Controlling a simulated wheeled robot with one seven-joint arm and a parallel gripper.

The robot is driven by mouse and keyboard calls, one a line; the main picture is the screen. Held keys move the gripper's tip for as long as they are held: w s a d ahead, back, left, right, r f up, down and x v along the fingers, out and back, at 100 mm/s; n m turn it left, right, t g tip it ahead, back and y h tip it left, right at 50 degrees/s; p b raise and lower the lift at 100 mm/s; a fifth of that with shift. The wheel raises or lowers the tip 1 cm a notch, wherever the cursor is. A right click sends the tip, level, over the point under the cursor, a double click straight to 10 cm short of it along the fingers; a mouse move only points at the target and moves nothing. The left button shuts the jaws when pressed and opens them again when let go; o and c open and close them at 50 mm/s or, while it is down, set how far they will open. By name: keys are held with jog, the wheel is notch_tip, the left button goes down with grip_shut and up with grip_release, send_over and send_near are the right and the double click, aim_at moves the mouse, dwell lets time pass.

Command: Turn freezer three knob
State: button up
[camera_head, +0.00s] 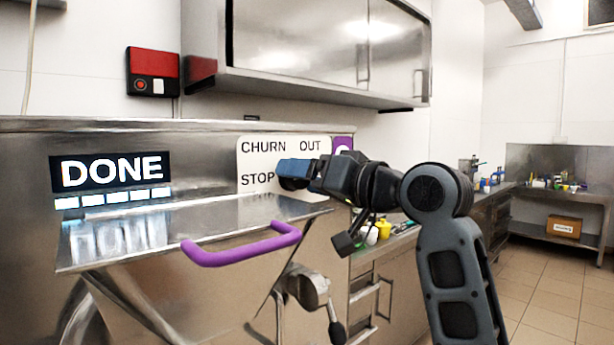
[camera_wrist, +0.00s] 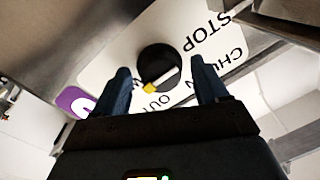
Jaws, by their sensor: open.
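The black round knob (camera_wrist: 159,68) sits on a white label plate (camera_wrist: 110,60) in the wrist view. Its white pointer bar has a yellow end on the side of the word OUT. The plate carries the words STOP, CHURN and OUT and a purple badge (camera_wrist: 76,101), whose character I cannot read surely. My gripper (camera_wrist: 160,75) is open, with one blue finger to each side of the knob in the picture; I cannot tell whether they touch it. In the head view my gripper (camera_head: 293,173) is in front of the label plate (camera_head: 262,158) and hides the knob.
A DONE display (camera_head: 112,171) is on the freezer front at left. A purple handle (camera_head: 243,246) sticks out below the knob area. A steel cabinet (camera_head: 320,45) hangs above. A lever spout (camera_head: 309,288) is lower down. Floor (camera_head: 560,290) is clear at right.

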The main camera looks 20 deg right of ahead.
jog(key=shift+c, duration=0.3)
jog(key=c, duration=0.9)
